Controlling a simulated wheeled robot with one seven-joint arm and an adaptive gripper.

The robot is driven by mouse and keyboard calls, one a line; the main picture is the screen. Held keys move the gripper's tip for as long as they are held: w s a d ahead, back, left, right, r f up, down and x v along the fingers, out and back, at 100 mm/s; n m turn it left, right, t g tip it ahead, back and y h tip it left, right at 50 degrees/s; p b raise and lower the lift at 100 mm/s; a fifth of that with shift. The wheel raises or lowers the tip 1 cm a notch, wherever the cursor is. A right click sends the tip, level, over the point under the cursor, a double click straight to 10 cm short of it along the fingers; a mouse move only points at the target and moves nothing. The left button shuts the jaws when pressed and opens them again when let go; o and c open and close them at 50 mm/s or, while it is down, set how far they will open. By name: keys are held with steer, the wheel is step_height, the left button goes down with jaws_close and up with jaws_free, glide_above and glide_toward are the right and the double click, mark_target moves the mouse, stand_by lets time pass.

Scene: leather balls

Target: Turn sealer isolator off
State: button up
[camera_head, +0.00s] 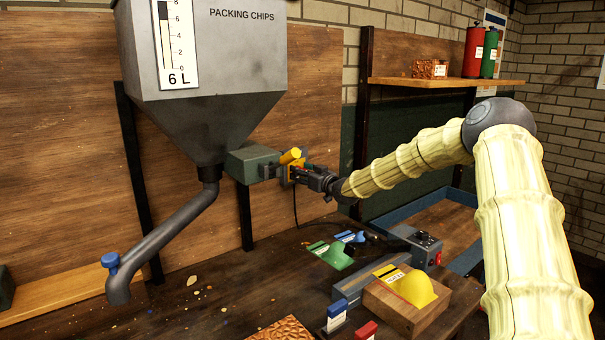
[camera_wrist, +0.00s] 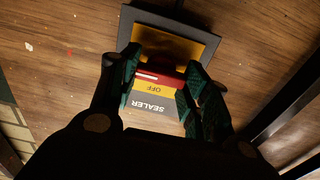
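The sealer isolator shows in the wrist view as a grey label reading SEALER (camera_wrist: 150,105), a yellow band reading OFF (camera_wrist: 155,88) and a red part (camera_wrist: 160,77) with a white strip. The lettering is upside down there. The red part lies between the two fingers of my gripper (camera_wrist: 160,85), which stand apart on either side of it. Whether they press on it is too dark to tell. In the head view my gripper (camera_head: 300,174) is at a yellow piece (camera_head: 291,156) beside the grey-green box (camera_head: 252,163) under the hopper, partly hiding what is there.
The hopper (camera_head: 205,50) marked PACKING CHIPS hangs at left with its spout (camera_head: 165,235) over the bench. Loose chips are scattered at left.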

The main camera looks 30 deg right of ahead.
steer(key=shift+n+b, duration=0.3)
steer(key=shift+a+f+n+b, duration=0.1)
steer(key=shift+f+n+b, duration=0.05)
steer(key=shift+n+b, duration=3.85)
steer(key=shift+f+n+b, duration=0.1)
steer(key=shift+n+b, duration=3.3)
steer(key=shift+n, duration=1.2)
steer(key=o, duration=1)
steer(key=shift+s, duration=0.15)
